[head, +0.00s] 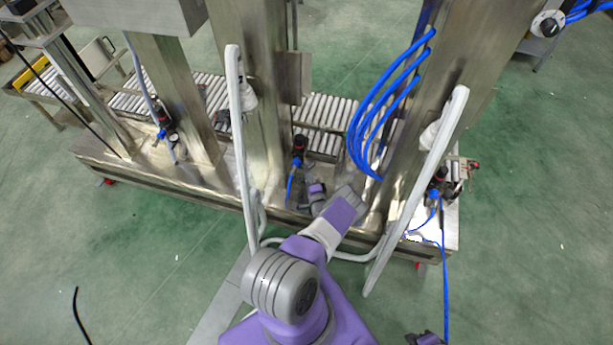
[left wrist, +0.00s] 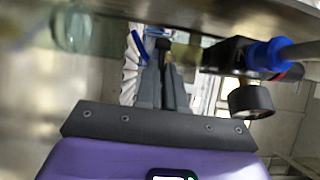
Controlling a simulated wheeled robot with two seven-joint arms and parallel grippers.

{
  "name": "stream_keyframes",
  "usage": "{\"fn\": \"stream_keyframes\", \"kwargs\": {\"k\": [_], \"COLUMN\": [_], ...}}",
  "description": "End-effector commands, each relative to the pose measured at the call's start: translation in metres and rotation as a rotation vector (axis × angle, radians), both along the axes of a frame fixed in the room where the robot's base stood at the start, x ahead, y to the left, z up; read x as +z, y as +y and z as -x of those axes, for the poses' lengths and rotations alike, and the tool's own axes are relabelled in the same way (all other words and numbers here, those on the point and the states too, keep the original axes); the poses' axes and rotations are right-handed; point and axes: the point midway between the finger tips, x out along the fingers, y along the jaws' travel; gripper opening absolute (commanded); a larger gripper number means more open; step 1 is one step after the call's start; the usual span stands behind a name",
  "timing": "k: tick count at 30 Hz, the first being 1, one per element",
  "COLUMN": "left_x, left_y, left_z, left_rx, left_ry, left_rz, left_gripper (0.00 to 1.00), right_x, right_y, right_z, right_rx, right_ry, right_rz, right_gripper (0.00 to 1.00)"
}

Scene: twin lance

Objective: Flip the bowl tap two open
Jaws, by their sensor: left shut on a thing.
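My left arm reaches into the steel machine, with its gripper (head: 316,190) low in the middle bay, just below the middle air unit (head: 299,150) with its red-black top and blue fitting. In the left wrist view the two grey fingers (left wrist: 164,72) are close together, with a small dark piece at their tips that looks like the bowl tap (left wrist: 165,44). The tap's angle is unclear. A round gauge (left wrist: 250,101) and a blue fitting (left wrist: 268,54) are right of the fingers. A part of my right gripper (head: 425,340) shows at the bottom edge; its jaws are unclear.
Similar air units stand at the left (head: 164,120) and right (head: 438,180). White upright handles (head: 238,140) (head: 418,190) flank my arm. Blue hoses (head: 372,110) hang to the right. Steel columns and a roller conveyor (head: 325,118) lie behind. The green floor in front is mostly clear.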

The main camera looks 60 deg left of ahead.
Motion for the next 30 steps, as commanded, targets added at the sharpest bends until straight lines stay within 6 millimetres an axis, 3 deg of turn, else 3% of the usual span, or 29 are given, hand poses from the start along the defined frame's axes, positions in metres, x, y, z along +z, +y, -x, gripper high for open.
{"fn": "stream_keyframes", "kwargs": {"k": [12,29,30], "left_x": [-0.0005,-0.0005,-0.0006], "left_y": [0.0023,0.0027,0.0027], "left_z": [-0.0099,-0.0112,-0.0112], "left_rx": [0.205,0.237,0.237], "left_ry": [-0.002,0.001,0.001], "left_rz": [0.001,0.001,0.001], "left_gripper": [0.00,0.00,0.13], "right_x": [0.0000,0.0000,0.0000], "right_y": [0.0000,0.0000,0.0000], "right_z": [0.0000,0.0000,0.0000], "right_rx": [0.000,0.000,0.000], "right_ry": [0.000,0.000,0.000], "right_rz": [0.000,0.000,0.000], "right_gripper": [0.19,0.19,0.19]}}
